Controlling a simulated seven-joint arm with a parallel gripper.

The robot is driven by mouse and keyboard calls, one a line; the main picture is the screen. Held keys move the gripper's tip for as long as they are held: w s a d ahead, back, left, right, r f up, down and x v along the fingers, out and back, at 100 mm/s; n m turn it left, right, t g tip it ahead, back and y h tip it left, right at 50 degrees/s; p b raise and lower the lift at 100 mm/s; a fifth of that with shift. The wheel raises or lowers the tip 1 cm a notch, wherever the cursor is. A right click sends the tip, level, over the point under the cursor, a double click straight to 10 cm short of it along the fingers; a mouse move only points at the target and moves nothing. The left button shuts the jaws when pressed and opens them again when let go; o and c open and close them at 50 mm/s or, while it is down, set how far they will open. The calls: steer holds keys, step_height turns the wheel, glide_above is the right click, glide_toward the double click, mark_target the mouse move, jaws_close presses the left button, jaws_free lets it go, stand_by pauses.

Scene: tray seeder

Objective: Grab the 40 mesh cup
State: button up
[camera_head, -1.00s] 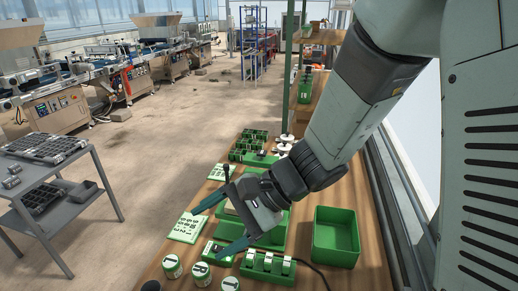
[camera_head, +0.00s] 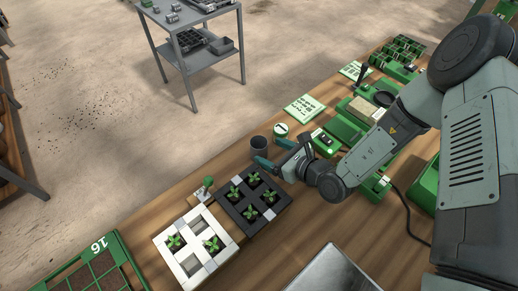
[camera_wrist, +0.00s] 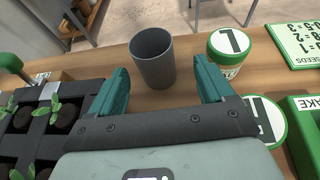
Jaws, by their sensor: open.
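A plain dark grey cup (camera_head: 258,144) stands upright on the wooden bench near its far edge. It also shows in the wrist view (camera_wrist: 152,58), its open top facing up. No mesh marking can be read on it. My gripper (camera_head: 273,153) is open and low over the bench, close to the cup. In the wrist view the two teal fingers of my gripper (camera_wrist: 162,84) are spread, with the cup ahead between them and nothing held.
A jar with a green rim and a "1" (camera_wrist: 230,48) stands just right of the cup. A black seedling tray (camera_head: 279,206) and a white one (camera_head: 224,221) lie to the left. A number card (camera_head: 304,108) lies beyond the jar.

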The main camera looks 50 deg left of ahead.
mark_target(254, 145)
steer(key=x, duration=0.7)
steer(key=shift+s+a, duration=0.15)
steer(key=shift+s, duration=0.15)
steer(key=c, duration=1)
steer(key=shift+c, duration=0.2)
steer(key=shift+r, duration=0.15)
